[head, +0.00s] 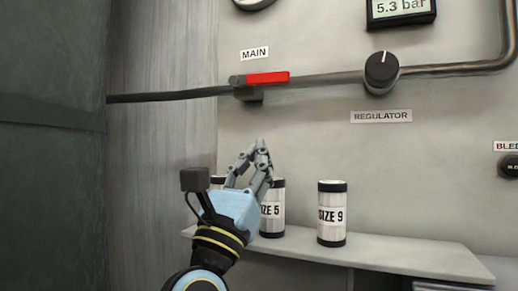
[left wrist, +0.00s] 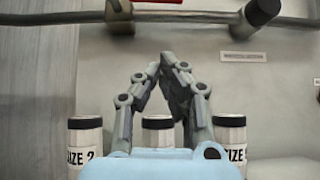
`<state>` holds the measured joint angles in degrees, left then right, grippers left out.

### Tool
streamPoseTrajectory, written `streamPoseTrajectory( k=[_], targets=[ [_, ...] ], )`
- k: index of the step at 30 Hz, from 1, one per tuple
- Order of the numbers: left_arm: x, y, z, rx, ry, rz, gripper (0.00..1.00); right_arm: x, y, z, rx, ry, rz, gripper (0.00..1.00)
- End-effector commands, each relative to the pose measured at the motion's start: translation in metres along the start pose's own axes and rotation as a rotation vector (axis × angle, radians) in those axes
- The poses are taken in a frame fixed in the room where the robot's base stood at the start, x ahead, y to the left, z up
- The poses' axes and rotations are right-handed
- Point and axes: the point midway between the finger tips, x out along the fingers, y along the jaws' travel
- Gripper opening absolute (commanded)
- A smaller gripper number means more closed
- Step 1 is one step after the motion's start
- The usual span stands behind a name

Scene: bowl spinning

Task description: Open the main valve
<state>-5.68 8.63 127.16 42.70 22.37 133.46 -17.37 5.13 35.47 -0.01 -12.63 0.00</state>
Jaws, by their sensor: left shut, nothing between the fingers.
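The main valve's red handle (head: 267,78) lies along the pipe, under the "MAIN" label (head: 254,54) in the head view. In the left wrist view a sliver of the red handle (left wrist: 158,1) shows at the top edge, above the valve body (left wrist: 120,18). My left gripper (head: 261,143) is shut and empty, its fingertips pointing up, below the valve and apart from it. The fingers meet in the left wrist view (left wrist: 167,58). My right gripper is in neither view.
A black regulator knob (head: 381,72) sits right of the valve, below a display (head: 401,10) reading 5.3 bar. Canisters labelled size 5 (head: 272,208) and size 9 (head: 332,213) stand on a shelf (head: 410,257). A size 2 canister (left wrist: 85,145) stands at left. A bleed button (head: 509,166) is at far right.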

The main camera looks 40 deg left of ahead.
Motion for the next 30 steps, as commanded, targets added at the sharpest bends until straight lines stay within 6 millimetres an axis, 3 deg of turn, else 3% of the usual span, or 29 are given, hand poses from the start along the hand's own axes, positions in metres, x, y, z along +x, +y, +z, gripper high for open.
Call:
streamPoseTrajectory(
  k=[3, 11, 12, 18, 30],
  targets=[
    [0.031, 0.000, 0.006, 0.000, -0.005, -0.001, 0.00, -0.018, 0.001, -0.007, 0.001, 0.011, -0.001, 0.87],
    [0.085, 0.000, 0.004, 0.001, -0.003, 0.000, 0.00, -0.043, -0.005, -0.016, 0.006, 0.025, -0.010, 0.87],
    [0.089, 0.000, 0.012, 0.001, -0.002, -0.001, 0.00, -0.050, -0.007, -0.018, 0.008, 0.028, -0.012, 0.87],
    [0.103, 0.000, 0.027, 0.002, -0.001, -0.001, 0.00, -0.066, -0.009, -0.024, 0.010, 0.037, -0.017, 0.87],
    [0.105, -0.001, 0.028, 0.002, 0.001, -0.001, 0.00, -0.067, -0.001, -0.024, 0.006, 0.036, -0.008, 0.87]
  ],
)
